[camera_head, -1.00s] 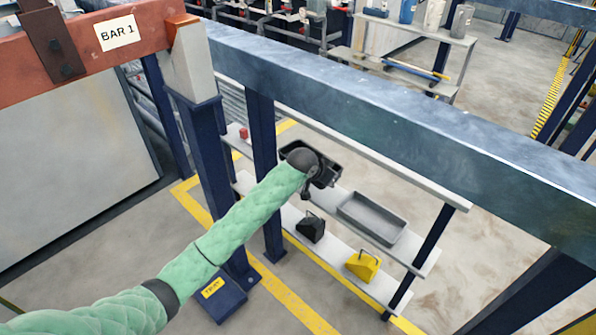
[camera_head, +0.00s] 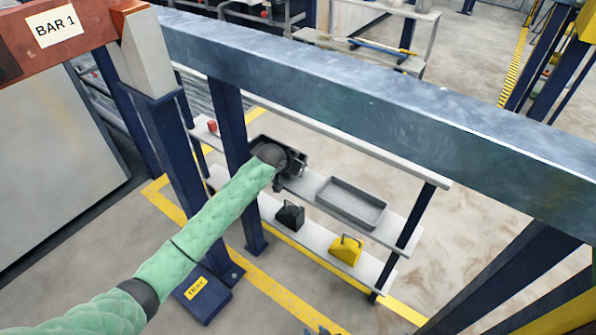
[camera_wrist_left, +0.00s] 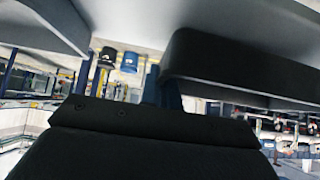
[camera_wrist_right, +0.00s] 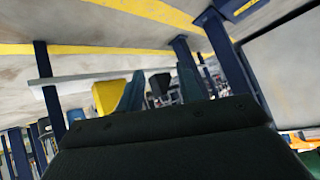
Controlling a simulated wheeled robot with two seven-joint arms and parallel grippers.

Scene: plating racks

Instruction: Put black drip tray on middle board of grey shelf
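The black drip tray (camera_head: 297,160) is at the left end of the grey shelf's middle board (camera_head: 398,236), left of a grey tray. My left gripper (camera_head: 282,178), at the end of the green-sleeved arm, is at the tray's near side and partly hides it. In the left wrist view the black tray (camera_wrist_left: 240,60) is close above the blue fingers (camera_wrist_left: 165,92), which look shut on its edge. I cannot tell whether the tray rests on the board. My right gripper (camera_wrist_right: 158,90) is open and empty; only its blue tips show at the bottom of the head view.
A grey tray (camera_head: 352,203) stands on the middle board. A black container (camera_head: 290,216) and a yellow one (camera_head: 346,250) stand on the bottom board. A thick metal beam (camera_head: 370,95) and blue posts (camera_head: 228,130) stand between me and the shelf.

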